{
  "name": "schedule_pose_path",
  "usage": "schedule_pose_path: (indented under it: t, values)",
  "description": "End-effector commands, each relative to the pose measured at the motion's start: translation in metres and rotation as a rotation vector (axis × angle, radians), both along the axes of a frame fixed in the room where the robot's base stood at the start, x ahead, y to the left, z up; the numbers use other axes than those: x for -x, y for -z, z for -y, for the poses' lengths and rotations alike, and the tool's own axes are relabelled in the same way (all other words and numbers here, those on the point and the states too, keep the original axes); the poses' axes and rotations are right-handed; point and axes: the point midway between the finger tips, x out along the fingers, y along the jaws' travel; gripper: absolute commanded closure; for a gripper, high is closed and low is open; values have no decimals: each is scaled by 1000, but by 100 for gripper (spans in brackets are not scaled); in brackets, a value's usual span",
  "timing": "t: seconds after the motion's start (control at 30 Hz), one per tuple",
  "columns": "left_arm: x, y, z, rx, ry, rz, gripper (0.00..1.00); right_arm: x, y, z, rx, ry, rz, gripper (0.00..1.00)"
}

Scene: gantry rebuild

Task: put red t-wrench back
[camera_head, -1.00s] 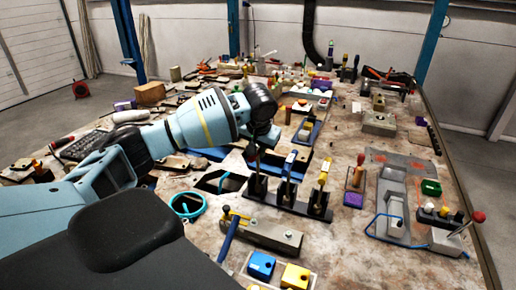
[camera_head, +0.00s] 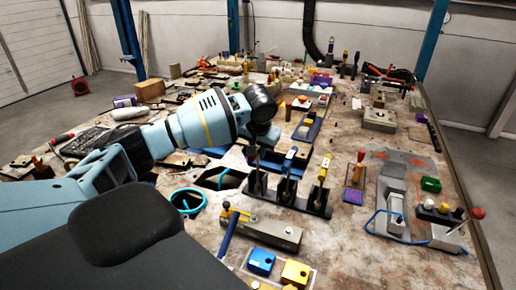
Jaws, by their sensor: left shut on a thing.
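A black rack (camera_head: 304,203) with several upright holders stands mid-table. A blue-handled T-wrench (camera_head: 290,157) stands in its middle holder and a yellow-handled one (camera_head: 323,170) in its right holder. My left gripper (camera_head: 254,146) is over the left holder (camera_head: 257,183), pointing down and shut on the red T-wrench. The wrench's handle is mostly hidden by the gripper; a thin dark shaft shows below it, in line with the left holder. I cannot tell how deep the shaft sits. My right gripper is not in view.
A grey block (camera_head: 268,232) with a blue-handled tool lies in front of the rack. Blue (camera_head: 261,262) and yellow (camera_head: 295,273) blocks stand nearer. A screwdriver-like tool on a purple base (camera_head: 354,196) stands right of the rack.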

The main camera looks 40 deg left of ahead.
Motion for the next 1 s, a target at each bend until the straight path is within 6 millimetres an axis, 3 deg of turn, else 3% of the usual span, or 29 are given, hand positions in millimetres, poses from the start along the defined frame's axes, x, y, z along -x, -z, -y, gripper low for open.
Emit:
schedule_pose_path:
  t: [0.07,0.1,0.3,0.67,1.0]
  values:
    - [0,-1,0,1,0,2,100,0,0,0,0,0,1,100]
    - [0,-1,0,1,0,2,80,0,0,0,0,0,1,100]
    - [0,-1,0,0,0,1,56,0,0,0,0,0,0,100]
    - [1,-6,2,0,0,0,56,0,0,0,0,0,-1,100]
    - [15,-54,15,1,2,3,56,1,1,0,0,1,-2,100]
